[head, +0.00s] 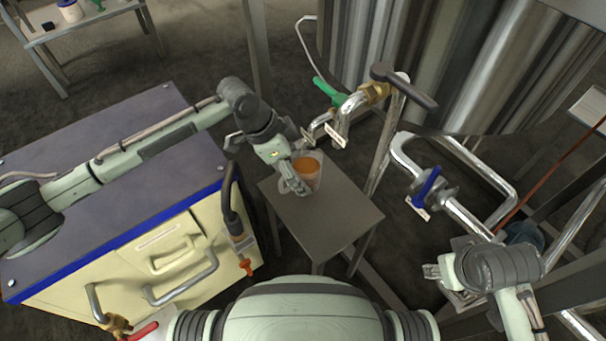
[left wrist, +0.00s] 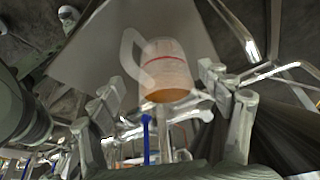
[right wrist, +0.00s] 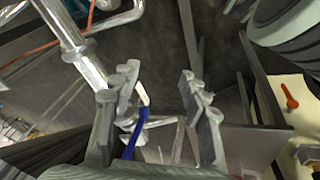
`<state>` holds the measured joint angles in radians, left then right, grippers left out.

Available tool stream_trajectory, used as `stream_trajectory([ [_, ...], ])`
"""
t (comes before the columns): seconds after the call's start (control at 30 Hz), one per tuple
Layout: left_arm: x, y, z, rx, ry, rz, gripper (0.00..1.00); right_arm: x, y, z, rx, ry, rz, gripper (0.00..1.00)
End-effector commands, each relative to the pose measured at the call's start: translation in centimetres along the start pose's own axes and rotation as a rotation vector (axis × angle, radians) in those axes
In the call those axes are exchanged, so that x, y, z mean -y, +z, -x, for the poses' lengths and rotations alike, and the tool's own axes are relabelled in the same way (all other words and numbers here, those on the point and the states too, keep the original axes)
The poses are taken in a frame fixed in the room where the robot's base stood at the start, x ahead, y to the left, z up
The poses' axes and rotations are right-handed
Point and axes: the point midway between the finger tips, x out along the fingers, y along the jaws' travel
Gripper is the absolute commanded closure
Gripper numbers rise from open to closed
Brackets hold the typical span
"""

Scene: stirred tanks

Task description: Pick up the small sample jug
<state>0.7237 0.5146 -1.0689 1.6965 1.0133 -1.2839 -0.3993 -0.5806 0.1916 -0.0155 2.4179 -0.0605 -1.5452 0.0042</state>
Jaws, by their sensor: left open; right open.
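The small sample jug (head: 312,178) is clear, with orange liquid inside, and stands on the small grey table (head: 335,225). My left gripper (head: 292,180) is open right beside the jug, on its left in the head view. In the left wrist view the jug (left wrist: 172,72) shows its handle on the left and a red line around it. It lies just beyond and between the spread fingers (left wrist: 163,98); I cannot tell whether they touch it. My right gripper (head: 436,270) is open and empty at the lower right, far from the jug; its spread fingers show in the right wrist view (right wrist: 160,88).
Pipes with a green-handled valve (head: 325,90) and a blue-handled valve (head: 427,186) run beside the steel tank (head: 440,60). A cream cabinet with a dark top (head: 150,190) stands left. A hose with an orange tip (head: 240,240) hangs between cabinet and table. The table's front is bare.

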Motion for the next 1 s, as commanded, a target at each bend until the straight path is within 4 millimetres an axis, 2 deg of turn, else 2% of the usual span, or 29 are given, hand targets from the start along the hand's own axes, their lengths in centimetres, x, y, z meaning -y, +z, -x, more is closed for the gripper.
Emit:
stream_trajectory([
  [0.1,0.3,0.2,-2.1,0.002,0.002,0.000,0.22,-0.2,0.1,0.5,-0.002,0.006,-0.003,0.55],
  [0.2,0.3,0.2,-3.2,0.000,0.002,0.000,0.22,-0.4,0.0,1.2,-0.008,0.010,-0.006,0.55],
  [0.5,0.3,0.2,-3.6,0.001,0.000,0.000,0.22,-0.6,-0.2,1.7,-0.017,0.013,-0.006,0.55],
  [1.0,0.3,0.2,-3.5,0.001,0.000,-0.001,0.84,-0.4,-0.2,1.6,-0.014,0.009,-0.002,0.55],
])
